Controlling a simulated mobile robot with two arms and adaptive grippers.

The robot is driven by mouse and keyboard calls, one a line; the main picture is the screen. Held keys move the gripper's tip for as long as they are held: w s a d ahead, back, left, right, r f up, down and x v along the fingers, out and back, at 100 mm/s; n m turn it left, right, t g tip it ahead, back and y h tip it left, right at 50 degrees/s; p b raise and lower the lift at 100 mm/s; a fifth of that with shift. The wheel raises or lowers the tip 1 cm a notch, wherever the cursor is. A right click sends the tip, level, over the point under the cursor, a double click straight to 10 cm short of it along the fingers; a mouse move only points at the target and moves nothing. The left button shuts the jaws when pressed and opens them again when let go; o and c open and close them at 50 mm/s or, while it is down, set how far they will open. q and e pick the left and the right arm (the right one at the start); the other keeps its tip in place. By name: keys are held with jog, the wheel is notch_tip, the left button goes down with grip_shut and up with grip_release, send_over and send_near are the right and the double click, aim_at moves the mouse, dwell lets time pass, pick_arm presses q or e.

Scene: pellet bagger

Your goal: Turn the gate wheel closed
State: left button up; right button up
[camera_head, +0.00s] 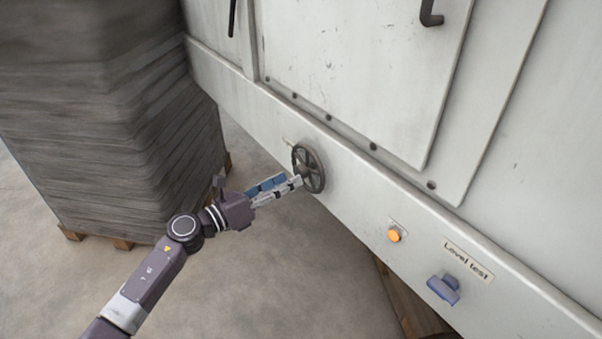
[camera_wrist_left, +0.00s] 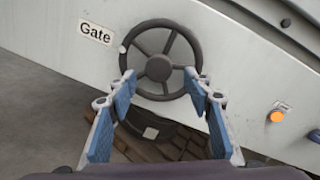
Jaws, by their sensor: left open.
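The gate wheel (camera_head: 308,168) is a dark grey spoked handwheel on the lower front of the pale machine. In the left wrist view the wheel (camera_wrist_left: 160,66) faces me, with a white "Gate" label (camera_wrist_left: 96,33) to its upper left and a pale spot on its left rim. My left gripper (camera_head: 294,182) is at the wheel. In the left wrist view its fingers (camera_wrist_left: 164,86) are spread apart, either side of the lower part of the wheel, with nothing gripped between them. Whether a fingertip touches the rim I cannot tell. My right gripper is not in view.
An orange button (camera_head: 394,235) and a blue-grey knob (camera_head: 443,288) under a "Level test" label (camera_head: 468,261) sit right of the wheel. A tall wrapped pallet stack (camera_head: 110,120) stands left. The concrete floor (camera_head: 275,285) between is clear.

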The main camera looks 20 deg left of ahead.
aim_at(297, 172)
pick_arm(q)
jog(key=x, duration=0.4)
jog(key=shift+w+d+p, duration=0.1)
jog(key=shift+w+p, duration=0.2)
jog(key=shift+p, duration=0.05)
jog(key=shift+w+d, duration=0.35)
jog(key=shift+w, duration=0.2)
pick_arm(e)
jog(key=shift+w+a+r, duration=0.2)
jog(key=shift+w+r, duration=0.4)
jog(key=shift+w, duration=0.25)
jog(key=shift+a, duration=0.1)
pick_arm(q)
jog(key=shift+c, duration=0.5)
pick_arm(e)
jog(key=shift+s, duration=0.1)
pick_arm(q)
jog(key=shift+c, duration=1.2)
grip_shut()
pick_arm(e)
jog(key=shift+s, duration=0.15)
